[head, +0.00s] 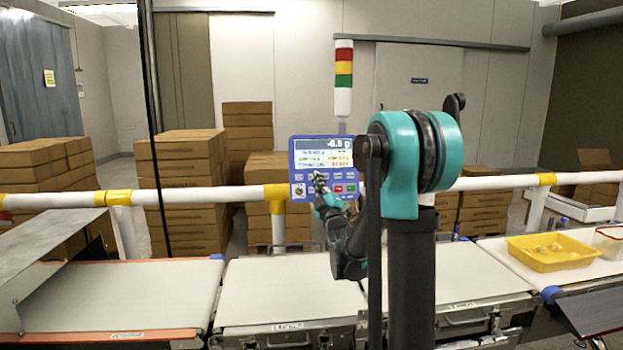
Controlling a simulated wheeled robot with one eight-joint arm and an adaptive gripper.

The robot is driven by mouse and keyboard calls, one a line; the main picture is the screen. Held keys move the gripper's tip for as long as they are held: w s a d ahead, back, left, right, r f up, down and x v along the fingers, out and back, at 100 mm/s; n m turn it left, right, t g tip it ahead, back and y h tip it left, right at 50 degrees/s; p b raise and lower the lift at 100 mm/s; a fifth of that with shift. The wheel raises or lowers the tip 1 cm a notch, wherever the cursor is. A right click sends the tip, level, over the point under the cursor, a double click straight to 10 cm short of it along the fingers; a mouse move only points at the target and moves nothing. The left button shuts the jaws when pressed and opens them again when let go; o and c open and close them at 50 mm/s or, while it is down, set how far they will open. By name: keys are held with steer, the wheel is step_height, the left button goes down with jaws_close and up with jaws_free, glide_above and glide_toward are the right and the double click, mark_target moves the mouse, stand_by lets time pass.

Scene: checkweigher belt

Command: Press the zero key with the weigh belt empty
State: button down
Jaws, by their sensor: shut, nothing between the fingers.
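The blue weigher panel (298,160) stands behind the belts, with a lit screen (322,153) whose top line appears to read -6.5 g. A row of small keys, among them a red key (338,188) and a green key (350,188), lies under the screen. My gripper (319,178) is shut and empty in front of the panel's lower left part. It hides some keys, so I cannot tell which key is the zero key or whether the fingertips touch one. The middle belt (275,290), likely the weigh belt, shows no item on its visible part; my arm hides some of it.
A white rail (210,195) with yellow joints runs behind the belts. A yellow tray (550,262) with small pale items stands at the right. A metal cover (45,250) is over the left belt (120,295). A signal tower (343,80) rises above the panel. Cartons (180,170) are stacked behind.

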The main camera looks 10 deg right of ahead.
steer(key=w+f, duration=0.2)
steer(key=w, duration=0.6)
steer(key=shift+w+f, duration=0.15)
steer(key=shift+f, duration=0.05)
steer(key=shift+w, duration=0.15)
stand_by(1.3)
steer(key=shift+w+f, duration=0.1)
steer(key=shift+w, duration=0.15)
steer(key=shift+w+f, duration=0.1)
steer(key=shift+w, duration=0.3)
stand_by(0.6)
steer(key=shift+s, duration=0.2)
steer(key=shift+s+r, duration=0.2)
steer(key=shift+s, duration=0.45)
steer(key=s, duration=0.2)
steer(key=s+r, duration=0.1)
steer(key=s, duration=0.1)
steer(key=shift+s+r, duration=0.2)
steer(key=shift+s, duration=0.2)
